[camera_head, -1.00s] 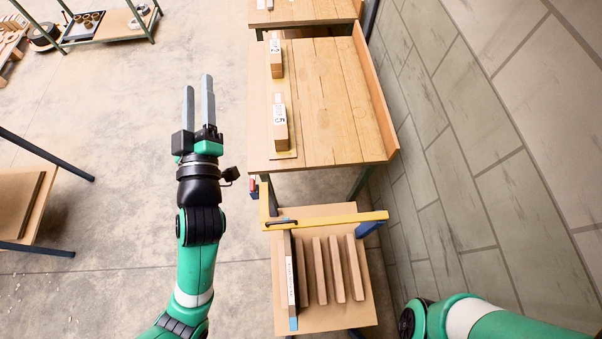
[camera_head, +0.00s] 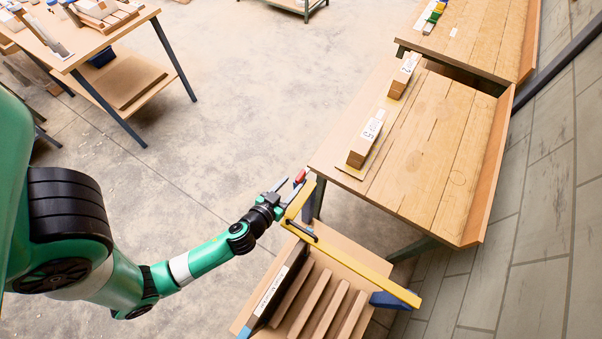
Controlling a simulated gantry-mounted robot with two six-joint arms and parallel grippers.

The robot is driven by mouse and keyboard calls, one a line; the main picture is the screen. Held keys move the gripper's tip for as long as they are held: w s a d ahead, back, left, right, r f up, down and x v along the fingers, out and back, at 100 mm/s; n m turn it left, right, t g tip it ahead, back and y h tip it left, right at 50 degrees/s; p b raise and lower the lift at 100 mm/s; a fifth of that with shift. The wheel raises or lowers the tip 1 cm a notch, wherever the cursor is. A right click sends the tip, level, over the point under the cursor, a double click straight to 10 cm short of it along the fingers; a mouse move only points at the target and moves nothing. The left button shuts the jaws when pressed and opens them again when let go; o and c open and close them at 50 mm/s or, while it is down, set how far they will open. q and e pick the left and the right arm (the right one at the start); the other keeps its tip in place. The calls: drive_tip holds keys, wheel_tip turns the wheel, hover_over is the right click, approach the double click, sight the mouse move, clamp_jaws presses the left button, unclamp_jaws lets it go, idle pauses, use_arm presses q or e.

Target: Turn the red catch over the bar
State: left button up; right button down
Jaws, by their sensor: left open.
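The small red catch (camera_head: 300,176) is at the top of a short yellow piece at the left end of the yellow bar (camera_head: 365,272). The bar lies across a low wooden stand (camera_head: 345,250), over several upright wooden slats. My left gripper (camera_head: 294,181) is open at the catch, with its grey fingers close beside it. I cannot tell whether they touch it. The gripper partly hides the catch and that end of the bar. My right gripper is not in view.
A wooden table (camera_head: 440,130) with two labelled blocks stands just beyond the catch, its near corner close to my left gripper. A blue part (camera_head: 394,301) sits at the bar's right end. Another workbench (camera_head: 110,40) is at the upper left. The floor between is clear.

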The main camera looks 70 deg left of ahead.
sight(300, 175)
use_arm(q)
drive_tip(key=x, duration=0.6)
drive_tip(key=shift+w+a+f, duration=0.1)
drive_tip(key=shift+w+a, duration=0.1)
drive_tip(key=shift+w, duration=0.1)
drive_tip(key=shift+c, duration=0.2)
clamp_jaws()
